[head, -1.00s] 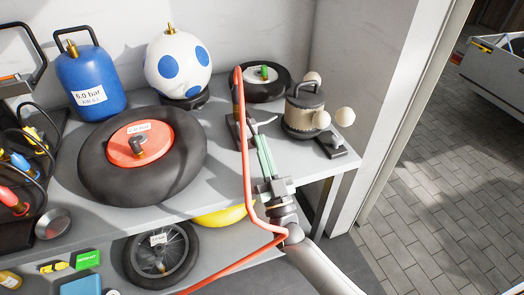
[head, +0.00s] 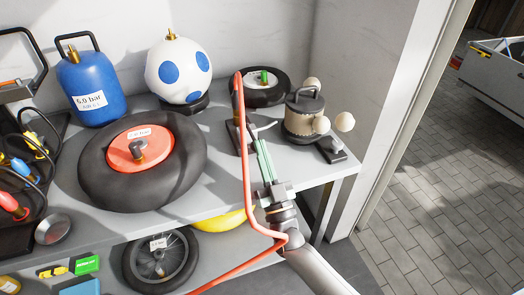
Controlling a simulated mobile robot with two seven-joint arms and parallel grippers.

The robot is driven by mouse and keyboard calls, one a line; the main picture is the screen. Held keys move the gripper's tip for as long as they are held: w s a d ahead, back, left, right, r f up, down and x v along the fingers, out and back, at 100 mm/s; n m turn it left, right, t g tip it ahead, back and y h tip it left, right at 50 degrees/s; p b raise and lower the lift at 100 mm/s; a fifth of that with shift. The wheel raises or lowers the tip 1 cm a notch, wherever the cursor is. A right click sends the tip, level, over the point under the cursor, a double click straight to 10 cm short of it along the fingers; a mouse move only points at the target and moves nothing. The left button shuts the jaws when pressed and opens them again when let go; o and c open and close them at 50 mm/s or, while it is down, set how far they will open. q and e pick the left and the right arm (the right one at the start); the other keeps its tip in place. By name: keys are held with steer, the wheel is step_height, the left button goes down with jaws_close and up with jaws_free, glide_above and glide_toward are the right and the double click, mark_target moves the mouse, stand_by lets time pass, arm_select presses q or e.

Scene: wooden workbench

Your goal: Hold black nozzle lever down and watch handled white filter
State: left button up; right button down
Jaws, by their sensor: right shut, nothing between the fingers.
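The handled filter (head: 304,119) stands at the back right of the bench in the head view. It has a dark lid with a loop handle and a pale body, with round cream balls around it. My left gripper is not in view.
A red-hubbed black tyre (head: 100,185) lies left of the nozzle. A blue tank (head: 92,78) and a white blue-spotted ball (head: 190,88) stand behind. The red hose (head: 247,190) loops past my right arm. A small wheel (head: 260,98) lies behind the nozzle.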

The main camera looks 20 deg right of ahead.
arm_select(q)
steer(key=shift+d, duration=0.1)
arm_select(e)
steer(key=shift+f, duration=0.1)
stand_by(0.6)
arm_select(q)
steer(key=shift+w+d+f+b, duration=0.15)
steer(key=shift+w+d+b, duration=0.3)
steer(key=shift+b, duration=0.25)
arm_select(e)
steer(key=v, duration=1.2)
steer(key=shift+s, duration=0.3)
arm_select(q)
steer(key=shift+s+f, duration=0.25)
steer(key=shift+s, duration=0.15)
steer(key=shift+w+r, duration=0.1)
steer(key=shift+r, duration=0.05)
